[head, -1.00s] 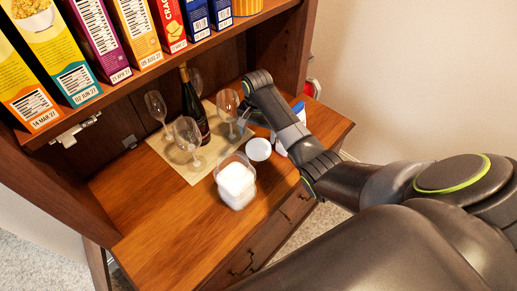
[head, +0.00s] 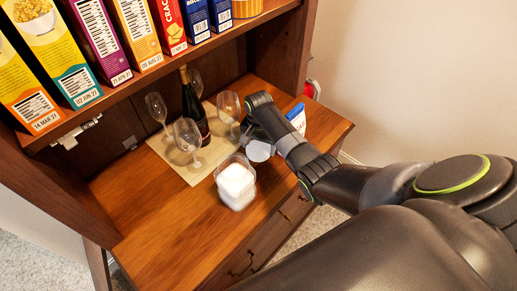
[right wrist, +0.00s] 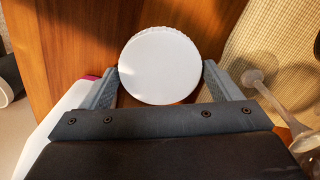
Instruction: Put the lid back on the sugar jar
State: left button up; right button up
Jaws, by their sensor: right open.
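The sugar jar (head: 235,184) is a clear square jar with white contents, open at the top, on the wooden counter. Its round white lid (head: 261,151) lies to the right of and behind the jar, partly hidden by my right arm in the head view. In the right wrist view the lid (right wrist: 160,65) sits between the two fingers of my right gripper (right wrist: 162,78). The gripper is open, with a finger on each side of the lid; whether they touch it I cannot tell. My left gripper is not in view.
Several wine glasses (head: 187,137) and a dark bottle (head: 192,108) stand on a beige mat (head: 184,171) behind the jar. A blue-and-white package (head: 297,116) stands right of my arm. Cereal boxes fill the shelf (head: 150,80) above. The counter's front left (head: 150,225) is clear.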

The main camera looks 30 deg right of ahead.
aim_at(258, 148)
jog(key=shift+f, duration=0.25)
jog(key=c, duration=0.6)
jog(key=shift+o, duration=0.2)
jog(key=shift+r, duration=0.1)
notch_tip(258, 148, up, 18)
jog(key=p, duration=0.3)
dwell(0.4)
